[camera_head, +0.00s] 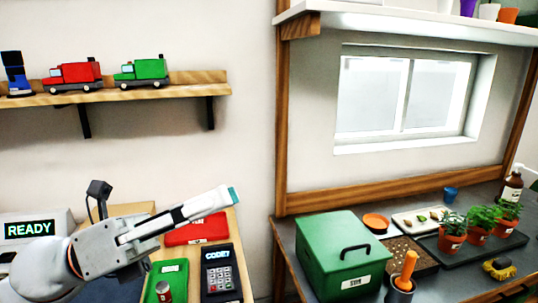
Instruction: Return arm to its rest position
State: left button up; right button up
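My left arm comes in from the lower left. Its gripper (232,196) points up and to the right, with a teal tip, in front of the left table. The gripper shows from the side, so I cannot tell whether its fingers are apart or together. I see nothing clearly held at its tip. My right arm and gripper are out of view.
Below the gripper lie a red tray (197,232), a green tray (178,272) with a can (163,291), and a dark keypad (218,274). A READY display (30,229) stands left. Right, a bench holds a green box (335,250) and potted plants (478,225).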

pick_arm(q)
jog(key=w+a+f+n+t+y, duration=0.4)
jog(key=w+a+n+t+y, duration=0.35)
jog(key=n, duration=0.55)
jog(key=w+a+f+n+t+y, duration=0.4)
jog(key=a+n+t+y, duration=0.35)
jog(key=n+t, duration=0.45)
jog(key=s+a+f+n+g+y, duration=0.2)
jog(key=a+f+n+g+y, duration=0.25)
jog(key=f, duration=0.55)
jog(key=s+a+f+n+g+y, duration=0.1)
jog(key=a+f+n+g+y, duration=0.35)
jog(key=f, duration=0.65)
jog(key=s+a+f+n+g+y, duration=0.15)
jog(key=s+f+g, duration=0.25)
jog(key=s+f, duration=0.45)
jog(key=s+a+f+n+g+y, duration=0.1)
jog(key=s+a+f+n+g, duration=0.25)
jog(key=s+f, duration=0.55)
jog(key=w+d+f+n+t+h+b, duration=0.1)
jog(key=d+f+h+b, duration=0.2)
jog(key=d+f, duration=0.5)
jog(key=w+d+f+n+t+h+b, duration=0.1)
jog(key=d+f+h+b, duration=0.3)
jog(key=d+f, duration=0.4)
notch_tip(320, 180, down, 6)
jog(key=shift+f+t, duration=0.1)
jog(key=shift+t, duration=0.6)
